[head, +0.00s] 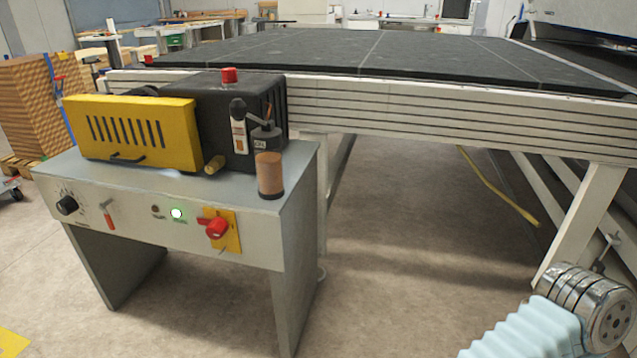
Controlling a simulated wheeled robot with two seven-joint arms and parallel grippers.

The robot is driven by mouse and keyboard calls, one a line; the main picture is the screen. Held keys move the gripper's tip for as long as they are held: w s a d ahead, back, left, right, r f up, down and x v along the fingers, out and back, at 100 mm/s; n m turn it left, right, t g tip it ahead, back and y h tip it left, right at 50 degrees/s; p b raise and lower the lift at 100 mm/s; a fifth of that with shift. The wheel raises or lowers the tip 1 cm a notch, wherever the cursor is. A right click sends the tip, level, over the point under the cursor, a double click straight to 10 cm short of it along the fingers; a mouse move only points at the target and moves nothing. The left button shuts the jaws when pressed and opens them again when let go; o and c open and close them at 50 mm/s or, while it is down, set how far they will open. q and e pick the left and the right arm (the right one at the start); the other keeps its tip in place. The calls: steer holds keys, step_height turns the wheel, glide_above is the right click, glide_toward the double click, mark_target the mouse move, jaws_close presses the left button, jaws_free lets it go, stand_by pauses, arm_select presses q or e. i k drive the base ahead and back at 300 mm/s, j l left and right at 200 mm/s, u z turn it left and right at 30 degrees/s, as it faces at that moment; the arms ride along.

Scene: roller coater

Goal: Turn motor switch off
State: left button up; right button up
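A grey metal bench (190,235) with the roller coater on it stands at the left. Its front panel carries a red rotary switch (217,228) on a yellow plate, a small red lever (108,214) and a black dial knob (67,205). A green lamp (177,213) is lit between lever and rotary switch, with a dark lamp (155,210) beside it. The labels are too small to read, so I cannot tell which control is named the motor switch. Neither gripper is in view; part of my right arm shows at the lower right, well away from the panel.
On the bench sit a yellow slotted cover (133,133), a black housing (210,120) with a red button (229,75), and a brown cylinder (269,176) at the right edge. A long dark-topped table (450,115) extends behind. The floor before the panel is clear.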

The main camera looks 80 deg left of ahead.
mark_target(218, 227)
steer(key=u, duration=3.7)
